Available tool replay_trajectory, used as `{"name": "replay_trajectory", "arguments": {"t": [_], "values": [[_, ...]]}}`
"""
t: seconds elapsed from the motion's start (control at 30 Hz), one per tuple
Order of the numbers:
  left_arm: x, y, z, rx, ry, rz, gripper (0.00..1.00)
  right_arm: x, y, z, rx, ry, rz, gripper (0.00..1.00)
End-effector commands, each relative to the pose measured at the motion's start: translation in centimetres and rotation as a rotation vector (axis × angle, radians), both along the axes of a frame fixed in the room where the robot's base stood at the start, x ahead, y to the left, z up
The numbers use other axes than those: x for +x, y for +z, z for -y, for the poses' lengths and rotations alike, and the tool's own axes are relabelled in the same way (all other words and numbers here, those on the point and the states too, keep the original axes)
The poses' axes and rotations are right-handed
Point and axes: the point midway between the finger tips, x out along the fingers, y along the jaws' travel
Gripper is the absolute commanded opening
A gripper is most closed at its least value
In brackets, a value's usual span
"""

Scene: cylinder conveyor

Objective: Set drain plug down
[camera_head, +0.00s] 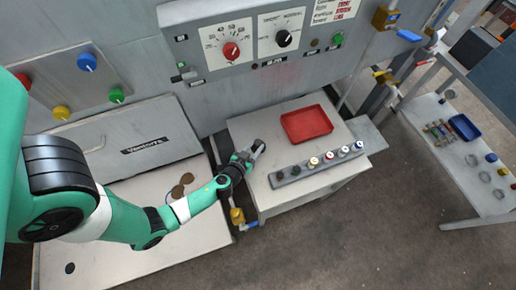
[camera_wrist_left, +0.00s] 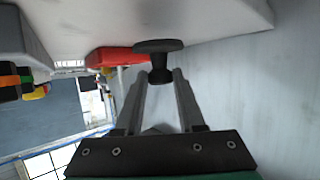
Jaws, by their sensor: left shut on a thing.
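The drain plug (camera_wrist_left: 159,47) is a dark, wide-headed disc with a narrower stem. My left gripper (camera_wrist_left: 161,76) is shut on its stem in the left wrist view. In the head view the left gripper (camera_head: 253,153) is at the left part of the white table (camera_head: 270,217), left of the red tray, with the dark plug (camera_head: 260,145) at its fingertips. I cannot tell whether the plug touches the table. My right gripper is not in view.
The red tray (camera_head: 306,124) lies on the table's back half. A grey rack (camera_head: 299,174) with several coloured knobs runs along its front right. Table room left of the rack is clear. A control panel (camera_head: 265,40) stands behind; a side table (camera_head: 460,150) is at right.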

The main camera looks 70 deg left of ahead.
Motion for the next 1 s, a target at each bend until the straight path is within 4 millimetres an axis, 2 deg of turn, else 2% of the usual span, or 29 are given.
{"name": "replay_trajectory", "arguments": {"t": [0.03,0.1,0.33,0.5,0.53,0.7,1.0], "values": [[-0.14,-1.73,-0.12,0.001,0.003,-0.001,0.0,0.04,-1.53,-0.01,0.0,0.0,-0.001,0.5],[-0.27,-2.31,-0.24,0.001,0.006,0.0,0.0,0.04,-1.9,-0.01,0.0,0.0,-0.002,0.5],[-0.3,-2.07,-0.26,0.001,0.008,0.002,0.0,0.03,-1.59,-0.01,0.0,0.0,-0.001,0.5],[-0.31,-2.55,-0.27,0.0,0.008,0.001,0.0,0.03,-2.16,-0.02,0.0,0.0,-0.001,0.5],[-0.33,-2.52,-0.26,0.001,0.008,0.001,0.4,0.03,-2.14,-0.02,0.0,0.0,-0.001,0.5],[-0.33,-2.4,-0.27,0.001,0.008,0.001,0.68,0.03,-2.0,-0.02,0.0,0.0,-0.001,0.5],[-0.31,-2.19,-0.26,0.001,0.008,0.001,0.68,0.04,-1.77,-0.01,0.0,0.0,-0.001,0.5]]}}
